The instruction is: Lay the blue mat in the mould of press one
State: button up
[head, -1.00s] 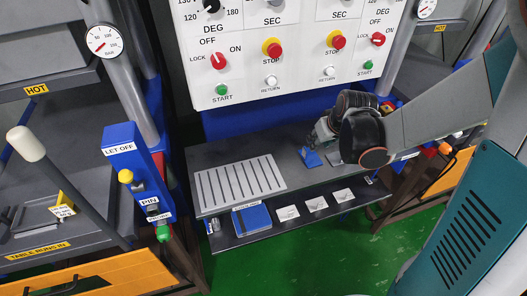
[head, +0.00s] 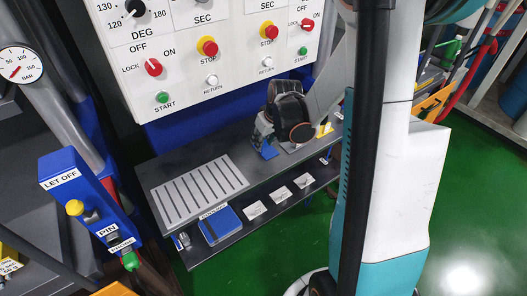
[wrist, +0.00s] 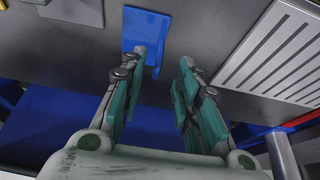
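The blue mat (head: 266,150) is on the grey bench top, right of the slotted plate. In the wrist view the blue mat (wrist: 147,28) is a flat blue piece with a narrow part reaching down between the fingertips. My gripper (wrist: 160,66) is open, its two green-padded fingers wide apart. The left fingertip overlaps the mat's edge in the picture; I cannot tell whether it touches. In the head view my gripper (head: 261,131) is just above the mat, mostly hidden by my wrist. No mould is clearly visible now.
A white slotted plate (head: 198,190) covers the bench's left part. On the lower shelf are a labelled blue item (head: 220,225) and several white cards. A control panel (head: 205,60) stands behind. A blue "LET OFF" post (head: 75,185) is at left. Green floor (head: 460,215) is clear at right.

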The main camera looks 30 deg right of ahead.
aim_at(260, 152)
jog(key=shift+w+b+x, duration=0.1)
jog(key=shift+b+x, duration=0.6)
jog(key=shift+x, duration=0.65)
jog(key=shift+w+b+x, duration=0.15)
jog(key=shift+b+x, duration=0.5)
jog(key=shift+x, duration=0.7)
jog(key=shift+d+r, duration=0.1)
jog(key=shift+r, duration=0.1)
grip_shut()
